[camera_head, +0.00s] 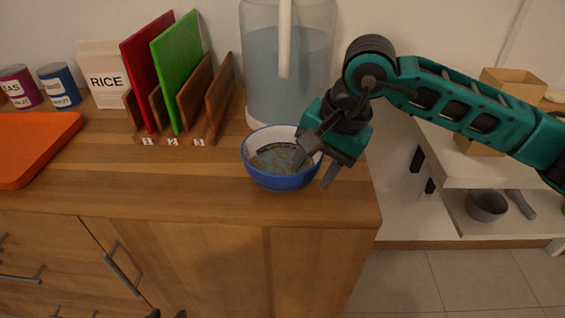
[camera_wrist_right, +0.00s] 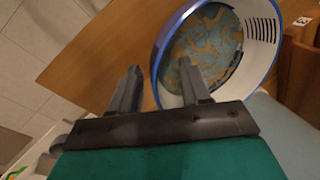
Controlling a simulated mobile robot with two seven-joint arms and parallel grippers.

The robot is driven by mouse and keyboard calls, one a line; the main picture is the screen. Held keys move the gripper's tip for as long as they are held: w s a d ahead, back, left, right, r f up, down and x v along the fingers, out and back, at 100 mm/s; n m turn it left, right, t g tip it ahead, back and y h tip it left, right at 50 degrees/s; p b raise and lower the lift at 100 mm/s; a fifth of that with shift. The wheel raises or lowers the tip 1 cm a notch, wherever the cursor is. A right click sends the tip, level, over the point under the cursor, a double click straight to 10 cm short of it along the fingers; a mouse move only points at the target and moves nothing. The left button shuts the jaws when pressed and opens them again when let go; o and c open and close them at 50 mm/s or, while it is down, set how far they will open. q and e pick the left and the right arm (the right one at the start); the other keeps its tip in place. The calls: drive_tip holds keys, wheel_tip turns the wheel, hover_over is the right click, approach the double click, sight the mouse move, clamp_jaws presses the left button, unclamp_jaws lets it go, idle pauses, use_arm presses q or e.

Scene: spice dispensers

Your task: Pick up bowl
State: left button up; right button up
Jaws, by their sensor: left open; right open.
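The bowl (camera_head: 280,181) is blue outside and white inside with a patterned bottom. It stands upright on the wooden counter near its front right edge. My right gripper (camera_head: 316,166) comes in from the right and is open at the bowl's right side. In the right wrist view the bowl (camera_wrist_right: 259,32) fills the upper right. There my right gripper (camera_wrist_right: 160,82) has one finger over the bowl's inside and the other outside, with the rim between them. Whether the fingers touch the bowl is unclear. Only two dark tips of my left gripper (camera_head: 167,313) seem to show at the bottom edge, apart.
A water dispenser (camera_head: 262,75) stands right behind the bowl. A rack with red (camera_head: 150,70) and green (camera_head: 178,70) boards is behind left. An orange tray (camera_head: 35,140) lies at far left. The counter (camera_head: 190,185) left of the bowl is clear. Lower shelves (camera_head: 480,170) are at right.

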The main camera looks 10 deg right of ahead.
drive_tip(key=shift+f, duration=0.15)
drive_tip(key=shift+c, duration=0.3)
clamp_jaws()
